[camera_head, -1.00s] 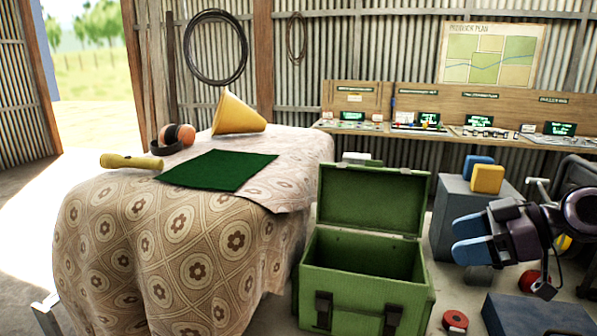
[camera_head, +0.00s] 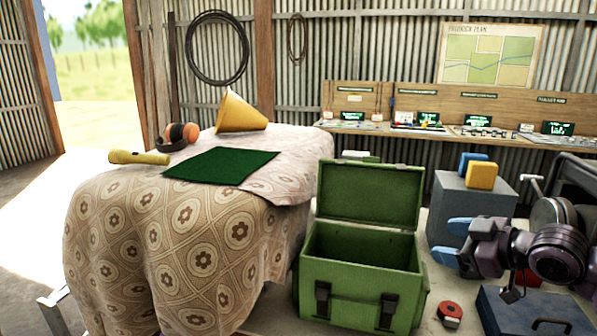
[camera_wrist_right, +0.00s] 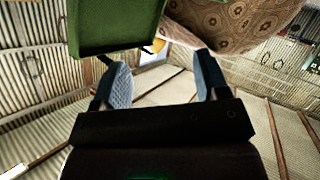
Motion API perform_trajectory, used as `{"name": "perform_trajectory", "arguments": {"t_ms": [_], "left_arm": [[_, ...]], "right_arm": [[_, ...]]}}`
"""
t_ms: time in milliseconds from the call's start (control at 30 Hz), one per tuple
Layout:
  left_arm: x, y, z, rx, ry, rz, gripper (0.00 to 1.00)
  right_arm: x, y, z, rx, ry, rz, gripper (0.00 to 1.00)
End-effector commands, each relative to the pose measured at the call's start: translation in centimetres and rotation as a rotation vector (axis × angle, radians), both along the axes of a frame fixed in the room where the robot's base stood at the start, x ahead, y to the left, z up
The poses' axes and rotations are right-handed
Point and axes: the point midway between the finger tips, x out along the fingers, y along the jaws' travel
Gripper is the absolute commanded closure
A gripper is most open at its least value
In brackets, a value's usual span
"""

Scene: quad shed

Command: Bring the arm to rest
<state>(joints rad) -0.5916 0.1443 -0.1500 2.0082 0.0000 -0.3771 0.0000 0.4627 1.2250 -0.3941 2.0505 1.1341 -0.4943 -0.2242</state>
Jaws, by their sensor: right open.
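My right gripper (camera_head: 455,243) is at the right of the head view, to the right of the open green box (camera_head: 362,268) and in front of the grey block. Its blue fingers are apart with nothing between them. In the right wrist view my right gripper (camera_wrist_right: 160,88) is open and empty, with the green box (camera_wrist_right: 112,25) and the patterned cloth (camera_wrist_right: 222,22) beyond its fingertips. My left gripper is in neither view.
A cloth-covered table (camera_head: 190,240) at left bears a green mat (camera_head: 221,165), yellow torch (camera_head: 139,158), earmuffs (camera_head: 180,136) and yellow cone (camera_head: 241,112). A grey block (camera_head: 470,205) holds a yellow block (camera_head: 482,175). A red ring (camera_head: 450,311) and blue case (camera_head: 530,315) lie at front right.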

Motion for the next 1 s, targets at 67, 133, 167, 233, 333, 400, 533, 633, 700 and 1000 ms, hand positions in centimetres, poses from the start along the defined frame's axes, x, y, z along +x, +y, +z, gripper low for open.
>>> {"name": "perform_trajectory", "arguments": {"t_ms": [67,133,167,233,333,400,533,633,700,1000], "left_arm": [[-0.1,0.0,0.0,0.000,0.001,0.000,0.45],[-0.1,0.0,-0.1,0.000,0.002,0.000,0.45],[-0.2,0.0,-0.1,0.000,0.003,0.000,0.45],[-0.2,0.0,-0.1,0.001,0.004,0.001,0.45],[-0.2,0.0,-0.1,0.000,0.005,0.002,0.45],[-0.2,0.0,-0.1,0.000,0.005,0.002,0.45],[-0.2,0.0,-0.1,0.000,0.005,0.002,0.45],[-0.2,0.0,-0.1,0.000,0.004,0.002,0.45],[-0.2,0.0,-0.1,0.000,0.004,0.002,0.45],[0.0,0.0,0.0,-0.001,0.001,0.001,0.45]], "right_arm": [[0.0,0.3,-2.4,0.017,-0.026,-0.029,0.32],[-0.2,0.5,-4.4,0.029,-0.050,-0.059,0.32],[-0.3,0.6,-5.4,0.036,-0.059,-0.073,0.32],[-0.8,0.7,-7.7,0.048,-0.075,-0.109,0.32],[-1.9,0.7,-10.9,0.065,-0.092,-0.165,0.32],[-2.9,0.7,-13.2,0.075,-0.095,-0.209,0.32],[-5.3,0.5,-17.6,0.090,-0.087,-0.296,0.32],[-7.6,0.4,-21.0,0.095,-0.068,-0.367,0.32],[-9.5,0.3,-23.4,0.096,-0.046,-0.421,0.32],[-20.1,0.4,-33.0,0.134,0.145,-0.658,0.32]]}}
